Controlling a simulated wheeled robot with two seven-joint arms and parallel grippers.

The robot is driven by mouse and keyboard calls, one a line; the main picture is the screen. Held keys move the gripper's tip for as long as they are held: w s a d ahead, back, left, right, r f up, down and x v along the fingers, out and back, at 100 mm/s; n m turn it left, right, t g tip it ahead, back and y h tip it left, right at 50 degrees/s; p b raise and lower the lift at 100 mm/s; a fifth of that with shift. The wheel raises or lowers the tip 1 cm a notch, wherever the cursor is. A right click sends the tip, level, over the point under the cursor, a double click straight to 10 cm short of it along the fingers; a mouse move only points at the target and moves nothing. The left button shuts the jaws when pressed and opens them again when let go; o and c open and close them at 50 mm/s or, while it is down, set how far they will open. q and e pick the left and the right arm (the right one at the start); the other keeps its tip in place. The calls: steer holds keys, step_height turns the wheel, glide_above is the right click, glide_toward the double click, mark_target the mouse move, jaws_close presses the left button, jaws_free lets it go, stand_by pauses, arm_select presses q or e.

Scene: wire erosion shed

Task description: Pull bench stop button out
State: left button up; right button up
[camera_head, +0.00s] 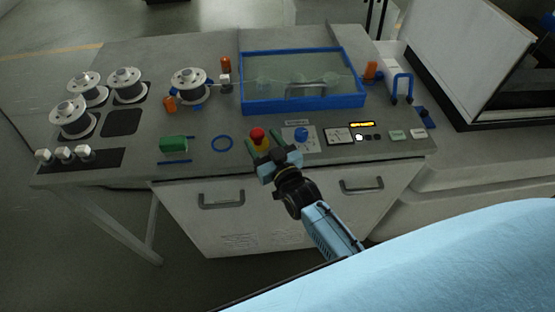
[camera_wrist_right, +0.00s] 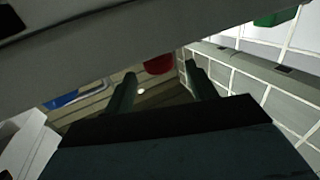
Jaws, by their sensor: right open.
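The bench stop button is a red mushroom head (camera_head: 257,134) on a yellow base (camera_head: 260,145), near the front edge of the grey bench. My right gripper (camera_head: 264,143) is at the front of the button, its two dark green fingers apart, one on each side of the yellow base. In the right wrist view the red head (camera_wrist_right: 158,65) shows between and beyond the open fingers (camera_wrist_right: 162,82), partly cut off by a grey band. I cannot tell whether the fingers touch it. My left gripper is not in view.
A blue knob (camera_head: 302,134) stands close right of the button. A blue ring (camera_head: 222,143) and a green block (camera_head: 173,144) lie to the left. A blue-framed glass tank (camera_head: 303,105) stands behind. White spools (camera_head: 74,116) stand at the far left.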

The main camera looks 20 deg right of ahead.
steer(key=s+d, duration=0.1)
steer(key=s, duration=0.8)
steer(key=shift+s, duration=0.25)
steer(key=s+f+g+b, duration=0.1)
steer(key=s+f+g, duration=0.3)
steer(key=f, duration=0.7)
steer(key=s+d+f+n+g+b, duration=0.15)
steer(key=s+f, duration=0.35)
steer(key=f, duration=0.5)
steer(key=s+f+m+g+b, duration=0.15)
steer(key=s+f+g, duration=0.3)
steer(key=f, duration=0.65)
steer(key=s+d+f+g+b, duration=0.1)
steer(key=s+d+f+g, duration=0.1)
steer(key=s+f, duration=0.3)
steer(key=s+d+f+g+h+b, duration=0.1)
steer(key=s+f, duration=0.4)
steer(key=s, duration=0.6)
steer(key=s+d+f+n+g+b, duration=0.1)
steer(key=s+d+f+g, duration=0.2)
steer(key=s, duration=0.5)
steer(key=shift+s+d+f+g+h, duration=0.25)
steer(key=shift+f+g+h, duration=0.2)
steer(key=shift+f, duration=0.45)
